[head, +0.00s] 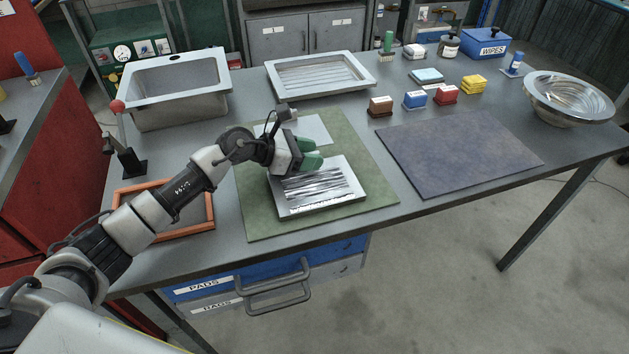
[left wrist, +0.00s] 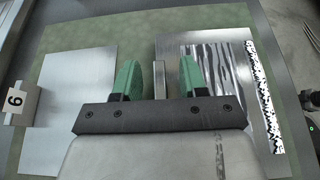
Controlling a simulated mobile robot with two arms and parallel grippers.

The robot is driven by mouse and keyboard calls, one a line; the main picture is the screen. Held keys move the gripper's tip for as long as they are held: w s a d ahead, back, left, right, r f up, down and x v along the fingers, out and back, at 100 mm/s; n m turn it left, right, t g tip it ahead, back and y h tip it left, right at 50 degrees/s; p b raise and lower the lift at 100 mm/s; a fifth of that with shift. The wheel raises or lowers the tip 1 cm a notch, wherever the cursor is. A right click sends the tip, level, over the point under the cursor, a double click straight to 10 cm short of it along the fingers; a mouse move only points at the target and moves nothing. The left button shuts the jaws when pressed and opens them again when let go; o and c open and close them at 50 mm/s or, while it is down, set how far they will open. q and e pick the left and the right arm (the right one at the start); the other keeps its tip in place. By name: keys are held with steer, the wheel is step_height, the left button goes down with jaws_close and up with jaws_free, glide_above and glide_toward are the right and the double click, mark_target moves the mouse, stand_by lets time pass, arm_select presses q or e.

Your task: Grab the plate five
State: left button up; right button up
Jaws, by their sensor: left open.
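A shiny, dark-streaked metal plate (head: 318,188) lies on the near part of the green mat (head: 262,215). It shows at the right in the left wrist view (left wrist: 212,65). A plain pale plate (head: 313,128) lies beyond it, at the left in the wrist view (left wrist: 85,95). A block there carries a white tag (left wrist: 15,102) that reads like 6, or 9 upside down. I see no readable five. My left gripper (head: 312,153) has green fingers, open, over the area between the plates. In the wrist view, a narrow metal block (left wrist: 160,78) shows between its fingertips; contact cannot be told.
A grey sink basin (head: 175,105) and a shallow tray (head: 320,85) stand at the back. An orange frame (head: 180,236) lies at the left. A bare blue-grey mat (head: 455,150) is at the right, with several sponges behind and a metal bowl (head: 567,115) beyond.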

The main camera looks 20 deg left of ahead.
arm_select(q)
jaws_close()
stand_by(0.5)
